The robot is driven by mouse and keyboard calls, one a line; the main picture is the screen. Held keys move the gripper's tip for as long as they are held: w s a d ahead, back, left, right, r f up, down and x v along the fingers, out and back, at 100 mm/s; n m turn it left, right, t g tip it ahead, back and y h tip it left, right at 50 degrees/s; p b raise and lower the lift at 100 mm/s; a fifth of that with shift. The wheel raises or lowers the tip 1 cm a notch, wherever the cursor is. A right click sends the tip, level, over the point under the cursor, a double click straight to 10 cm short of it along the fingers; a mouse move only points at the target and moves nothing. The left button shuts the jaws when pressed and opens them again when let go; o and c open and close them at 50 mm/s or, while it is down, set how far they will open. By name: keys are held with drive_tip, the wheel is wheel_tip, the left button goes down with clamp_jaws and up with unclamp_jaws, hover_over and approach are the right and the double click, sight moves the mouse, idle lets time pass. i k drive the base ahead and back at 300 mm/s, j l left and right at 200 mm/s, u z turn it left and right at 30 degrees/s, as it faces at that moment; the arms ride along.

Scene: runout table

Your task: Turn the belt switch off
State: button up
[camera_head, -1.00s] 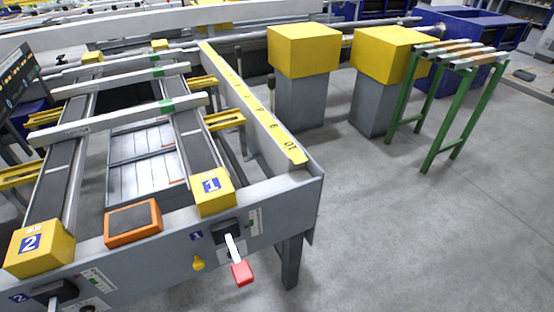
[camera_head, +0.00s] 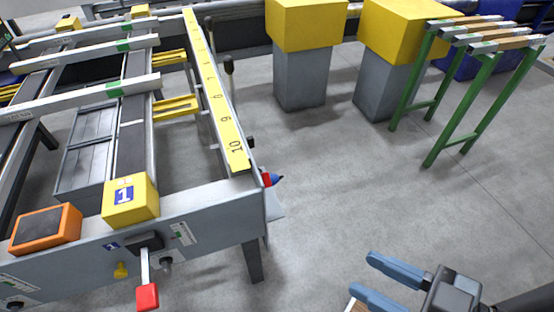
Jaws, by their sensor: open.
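The runout table (camera_head: 205,222) has a lever with a red grip (camera_head: 147,296) on its front panel, under the yellow block marked 1 (camera_head: 130,201). The lever hangs down and a little outward. A small red and blue part (camera_head: 271,180) sticks out of the table's right side near the front corner. No label shows which control is the belt switch. My gripper (camera_head: 364,276), with blue fingers, is at the lower right, open, in front of the floor and well right of the lever and the red and blue part.
An orange-framed box (camera_head: 46,229) sits on the table's front left. Two yellow-topped grey pillars (camera_head: 303,80) and a green stand (camera_head: 430,95) with bars are behind. A pale piece (camera_head: 355,304) shows partly at the bottom edge. The floor right of the table is clear.

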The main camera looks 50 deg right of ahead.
sight(265, 175)
drive_tip(key=l+u, duration=0.15)
drive_tip(key=l, duration=0.35)
drive_tip(key=k+l+u, duration=0.15)
drive_tip(key=l, duration=0.3)
drive_tip(key=l+u, duration=0.15)
drive_tip(key=l, duration=0.3)
drive_tip(key=k+l+u, duration=0.15)
drive_tip(key=l, duration=0.3)
drive_tip(key=k+l+u, duration=0.15)
drive_tip(key=l, duration=0.3)
